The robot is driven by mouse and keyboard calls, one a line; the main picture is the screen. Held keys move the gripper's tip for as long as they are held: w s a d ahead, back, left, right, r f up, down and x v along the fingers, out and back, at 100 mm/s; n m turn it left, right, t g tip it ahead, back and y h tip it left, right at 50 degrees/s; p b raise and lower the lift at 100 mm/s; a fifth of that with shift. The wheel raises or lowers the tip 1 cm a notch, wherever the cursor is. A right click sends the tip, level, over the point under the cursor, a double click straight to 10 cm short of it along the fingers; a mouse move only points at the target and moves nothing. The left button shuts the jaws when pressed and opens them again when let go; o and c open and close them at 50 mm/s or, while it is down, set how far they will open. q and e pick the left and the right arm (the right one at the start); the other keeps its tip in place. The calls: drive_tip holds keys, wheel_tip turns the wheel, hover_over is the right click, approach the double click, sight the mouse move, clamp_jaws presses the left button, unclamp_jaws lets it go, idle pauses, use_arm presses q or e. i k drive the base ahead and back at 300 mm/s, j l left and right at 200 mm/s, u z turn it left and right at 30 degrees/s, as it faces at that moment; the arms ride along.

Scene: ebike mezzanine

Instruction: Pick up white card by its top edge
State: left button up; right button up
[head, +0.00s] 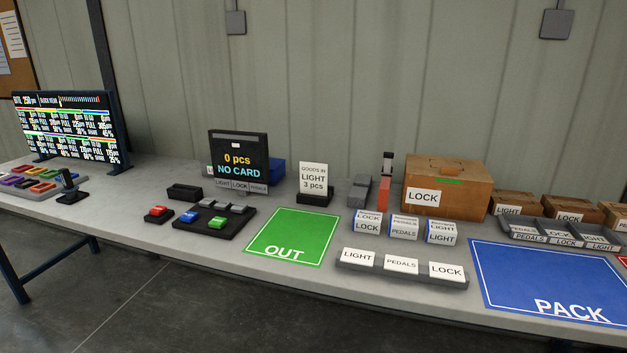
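A white card (313,176) reading "GOODS IN LIGHT 3 pcs" stands upright in a small dark holder (316,197) near the middle of the table. Its top edge is free and its lower edge sits in the holder. Other white labels reading LIGHT (358,257), PEDALS (401,264) and LOCK (446,271) rest on a grey rack at the front edge. Neither of my grippers shows in the head view.
Left of the card stands a black display (239,157) reading "0 pcs NO CARD". Right of it are grey blocks (359,191), a red-and-black upright tool (384,190) and a cardboard box (463,187). A green OUT mat (293,232) and blue PACK mat (545,270) lie bare in front.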

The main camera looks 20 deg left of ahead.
sight(312, 175)
drive_tip(key=i+j+u, duration=0.75)
drive_tip(key=i+u, duration=0.25)
